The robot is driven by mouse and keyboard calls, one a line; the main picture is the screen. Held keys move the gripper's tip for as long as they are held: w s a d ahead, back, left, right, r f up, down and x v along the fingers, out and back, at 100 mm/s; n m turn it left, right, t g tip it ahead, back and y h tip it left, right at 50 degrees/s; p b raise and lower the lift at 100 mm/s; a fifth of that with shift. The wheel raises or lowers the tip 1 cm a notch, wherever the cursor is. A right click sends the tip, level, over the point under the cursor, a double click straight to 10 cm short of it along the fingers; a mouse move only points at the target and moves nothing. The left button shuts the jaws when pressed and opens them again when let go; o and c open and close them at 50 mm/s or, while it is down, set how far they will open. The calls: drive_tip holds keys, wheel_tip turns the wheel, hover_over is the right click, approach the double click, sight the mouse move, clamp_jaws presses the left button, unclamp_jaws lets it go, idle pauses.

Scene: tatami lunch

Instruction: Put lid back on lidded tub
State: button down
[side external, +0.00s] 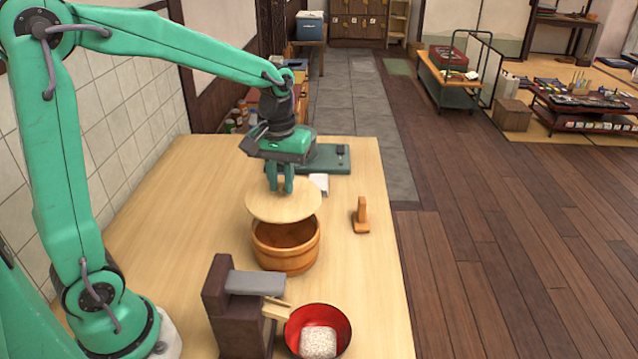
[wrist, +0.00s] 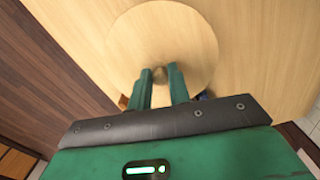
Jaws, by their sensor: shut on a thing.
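The round wooden lid (side external: 284,208) is held by my gripper (side external: 280,190), which is shut on its top, likely by a small knob. In the side external view the lid hangs roughly level above the wooden tub (side external: 286,255). A gap shows between them, and the tub's open inside is visible below the lid's near edge. In the wrist view the lid (wrist: 165,38) lies beyond my gripper (wrist: 160,75), with a small knob between the fingertips. The lid hides most of what is under it there.
On the table (side external: 170,200) stand a red bowl (side external: 340,313) with a pale lump in it, a dark brown block-like stand (side external: 228,315), a small wooden stand (side external: 361,215), a green flat device (side external: 325,158) and a white item (side external: 319,183). The table's left part is clear.

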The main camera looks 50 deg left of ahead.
sight(282, 195)
drive_tip(key=shift+f, duration=0.15)
drive_tip(key=shift+f, duration=3.05)
drive_tip(key=shift+f, duration=0.15)
idle(0.5)
drive_tip(key=c, duration=0.7)
unclamp_jaws()
drive_tip(key=shift+c, duration=0.2)
drive_tip(key=shift+r, duration=3.5)
